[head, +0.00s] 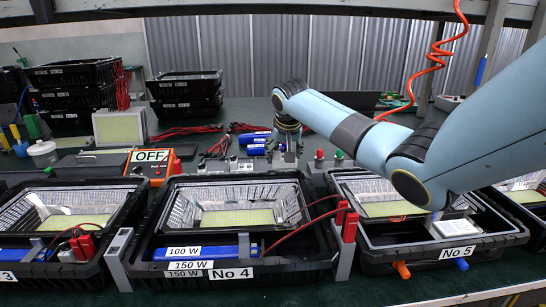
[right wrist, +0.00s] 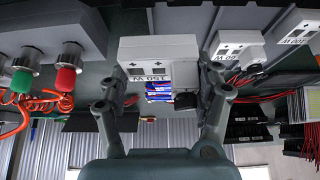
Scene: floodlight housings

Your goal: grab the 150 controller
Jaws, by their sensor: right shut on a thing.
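The 150 controller (right wrist: 158,52) is a pale box with a 150 W label, upside down in the right wrist view. My right gripper (right wrist: 161,88) is shut on it, with one finger on each side. In the head view my right gripper (head: 287,132) points down at the back of the bench, behind the No 4 housing. The arm partly hides the controller there. My left gripper is not in view.
Two more controllers, one labelled 150 W (right wrist: 233,48) and one 100 W (right wrist: 293,30), stand beside it. Red and green buttons (head: 319,155) are to the right. The No 4 housing (head: 285,262) and No 5 housing (head: 470,262) stand in front. An OFF box (head: 150,165) stands left.

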